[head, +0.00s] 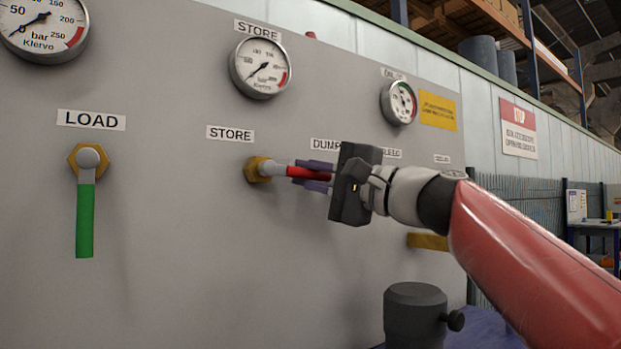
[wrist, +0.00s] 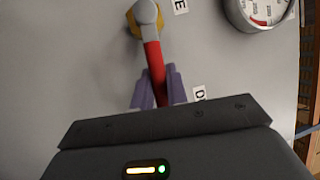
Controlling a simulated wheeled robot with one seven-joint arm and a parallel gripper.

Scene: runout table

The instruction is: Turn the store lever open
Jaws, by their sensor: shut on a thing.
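The store lever (head: 309,173) has a red handle on a brass valve hub (head: 256,169) below the STORE label (head: 230,133). Its handle points to the right, about level, in the head view. My gripper (head: 315,175) is shut on the red handle, with a purple finger on each side of it. In the wrist view the red handle (wrist: 152,66) runs between the two purple fingers (wrist: 157,88). The handle's outer end is hidden by the fingers and the gripper body. The store gauge (head: 260,67) sits above the lever, its needle pointing to the lower left.
The green load lever (head: 86,205) hangs straight down at the left. A DUMP label (head: 325,144) and a smaller gauge (head: 399,102) are near my gripper. My arm covers part of the panel there. A dark cylinder (head: 415,314) stands below. The panel below the store lever is bare.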

